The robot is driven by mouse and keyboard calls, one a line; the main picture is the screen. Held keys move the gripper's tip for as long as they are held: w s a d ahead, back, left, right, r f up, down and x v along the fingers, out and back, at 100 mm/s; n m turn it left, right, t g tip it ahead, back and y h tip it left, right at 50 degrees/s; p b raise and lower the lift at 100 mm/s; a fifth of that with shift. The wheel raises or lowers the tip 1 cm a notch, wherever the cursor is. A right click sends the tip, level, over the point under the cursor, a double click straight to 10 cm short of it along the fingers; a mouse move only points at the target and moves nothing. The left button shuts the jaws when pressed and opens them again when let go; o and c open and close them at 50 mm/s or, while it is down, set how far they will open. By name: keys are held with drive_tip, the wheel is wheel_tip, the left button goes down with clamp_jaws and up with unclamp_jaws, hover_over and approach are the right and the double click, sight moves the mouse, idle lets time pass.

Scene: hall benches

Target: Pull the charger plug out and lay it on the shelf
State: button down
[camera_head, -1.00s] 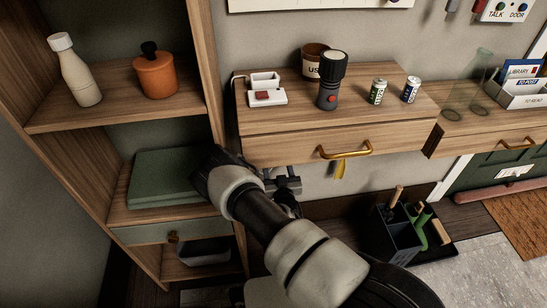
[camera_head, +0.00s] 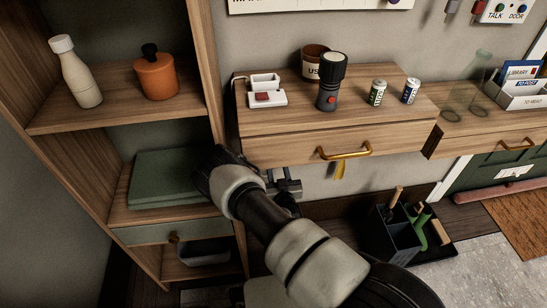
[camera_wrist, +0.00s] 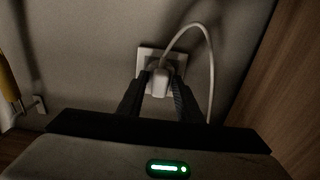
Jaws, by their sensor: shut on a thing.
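The white charger plug (camera_wrist: 159,83) shows in the wrist view at a white wall socket (camera_wrist: 150,53), with its pale cable looping up and to the right. My gripper (camera_wrist: 160,95) is shut on the plug, one dark finger on each side. The plug sits against the socket plate; I cannot tell how far in it is. In the head view my gripper (camera_head: 285,184) is low beneath the drawer, and the plug and socket are hidden there. The shelf unit (camera_head: 120,118) stands at the left, with a bottle (camera_head: 78,75) and an orange pot (camera_head: 156,75) on its upper board.
The wooden drawer shelf (camera_head: 300,150) hangs above my gripper. On it are a white charging dock (camera_head: 267,92), a torch (camera_head: 330,85), a cup and two batteries. A green folded thing (camera_head: 165,178) lies on the lower shelf. A tool caddy (camera_head: 400,235) stands on the floor.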

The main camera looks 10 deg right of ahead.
drive_tip(key=shift+s+p, duration=0.8)
drive_tip(key=shift+s, duration=1.6)
